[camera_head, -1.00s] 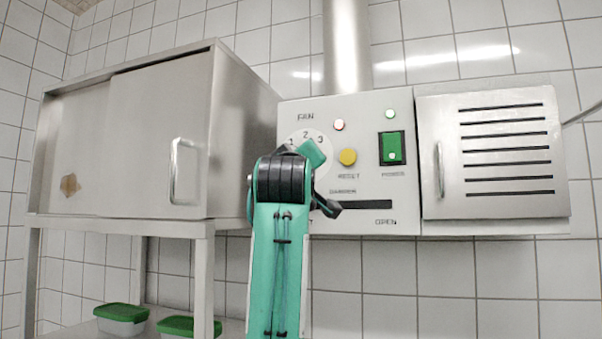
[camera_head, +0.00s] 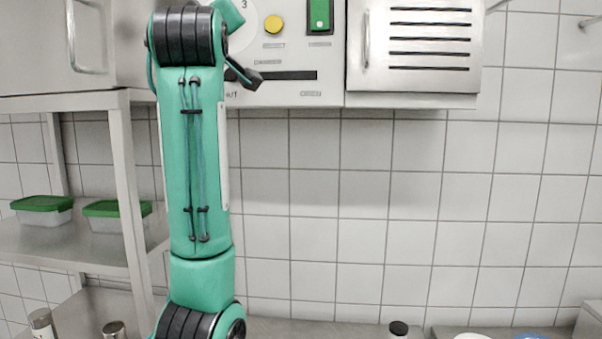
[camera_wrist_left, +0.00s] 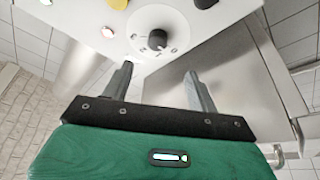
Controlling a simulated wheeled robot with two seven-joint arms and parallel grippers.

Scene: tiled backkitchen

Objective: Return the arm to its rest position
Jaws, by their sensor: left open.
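My left arm (camera_head: 195,170), teal with black joints, rises in front of the control panel (camera_head: 290,92) in the head view. The gripper itself is hidden there behind the arm's upper end. In the left wrist view my left gripper (camera_wrist_left: 157,86) is open, with two grey fingers apart and nothing between them. The panel's round fan dial with its dark knob (camera_wrist_left: 157,40) shows beyond the fingertips, apart from them. In the head view the dial (camera_head: 243,20) is partly covered by the arm. My right gripper is not in view.
The damper lever (camera_head: 245,76) sticks out at the slot's left end, close beside the arm. A steel cabinet and shelf (camera_head: 122,160) with green-lidded boxes (camera_head: 42,203) stand left. A slatted steel door (camera_head: 415,45) is right.

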